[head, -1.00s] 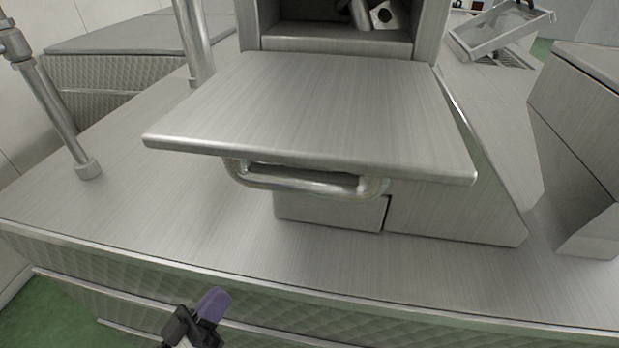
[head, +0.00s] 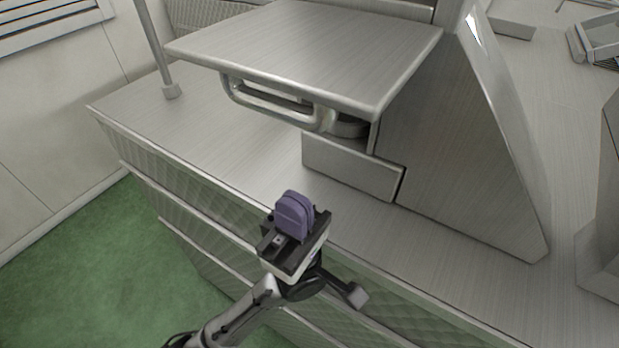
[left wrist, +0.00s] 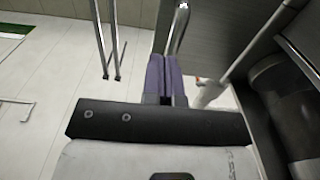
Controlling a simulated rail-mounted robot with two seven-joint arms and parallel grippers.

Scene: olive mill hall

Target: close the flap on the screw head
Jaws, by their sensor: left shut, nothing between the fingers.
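The flap (head: 310,45) of the screw head (head: 450,130) is a brushed-steel plate. It hangs open, lying about level, in the head view. A bent metal handle (head: 265,103) is fixed under its front edge. My left gripper (head: 294,212), with purple fingers, is shut and empty. It is in front of the flap and lower in the picture, apart from the handle. The left wrist view shows the shut purple fingers (left wrist: 166,78) with a metal bar just beyond their tips; I cannot tell if they touch. My right gripper is not in view.
The steel bench top (head: 215,135) is clear to the left of the screw head, except for an upright metal post (head: 153,45). A steel block (head: 355,168) sits below the flap. Green floor (head: 90,270) shows at lower left.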

